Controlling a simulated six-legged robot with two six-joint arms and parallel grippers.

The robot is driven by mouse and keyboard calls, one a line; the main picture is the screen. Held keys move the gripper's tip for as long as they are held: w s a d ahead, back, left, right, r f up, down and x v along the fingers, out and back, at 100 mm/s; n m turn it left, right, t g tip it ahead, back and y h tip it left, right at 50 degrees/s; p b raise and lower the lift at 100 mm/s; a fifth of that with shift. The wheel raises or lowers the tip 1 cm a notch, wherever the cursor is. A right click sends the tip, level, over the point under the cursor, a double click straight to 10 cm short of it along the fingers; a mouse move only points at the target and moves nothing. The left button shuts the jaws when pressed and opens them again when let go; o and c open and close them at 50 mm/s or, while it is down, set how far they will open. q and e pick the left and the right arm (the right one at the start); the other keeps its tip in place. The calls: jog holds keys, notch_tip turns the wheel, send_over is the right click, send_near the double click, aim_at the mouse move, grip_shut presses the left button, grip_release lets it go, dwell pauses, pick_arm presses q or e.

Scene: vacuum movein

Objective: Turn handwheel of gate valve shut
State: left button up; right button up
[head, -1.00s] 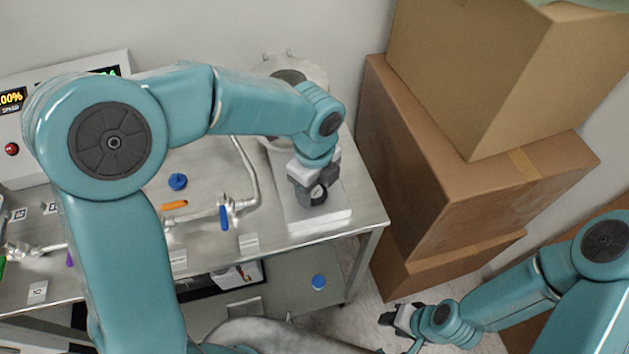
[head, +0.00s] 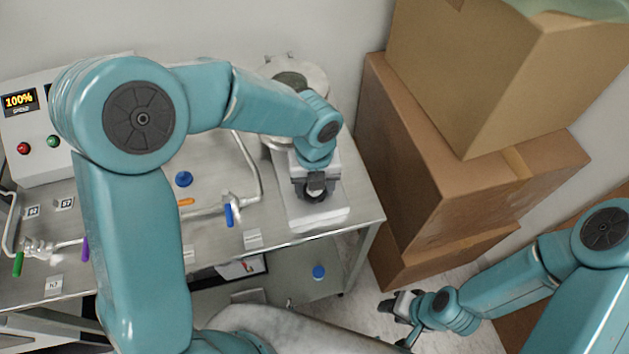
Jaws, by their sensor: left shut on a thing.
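My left gripper (head: 314,190) reaches down over the pale base plate (head: 325,220) at the right end of the steel bench. It is shut on a small dark round part, which looks like the handwheel (head: 315,196) of the gate valve. The jaws and wrist cover most of it, so its rim and its turn angle are hard to read. The pale round flanged body (head: 275,68) of the pump or valve stands behind, partly hidden by my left forearm. My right gripper (head: 398,306) hangs low at the right, away from the bench; its jaw opening is unclear.
Pipes with a blue-handled valve (head: 229,214) cross the bench (head: 215,170) left of the gripper. A blue knob (head: 183,179) lies behind them. A control box (head: 30,140) reads 100%. Stacked cardboard boxes (head: 430,180) stand close on the right.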

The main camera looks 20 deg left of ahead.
dwell(0.6)
pick_arm(q)
jog(key=o, duration=1.1)
jog(key=shift+c, duration=0.2)
notch_tip(320, 180, up, 16)
jog(key=shift+r, duration=0.25)
jog(key=shift+s, duration=0.1)
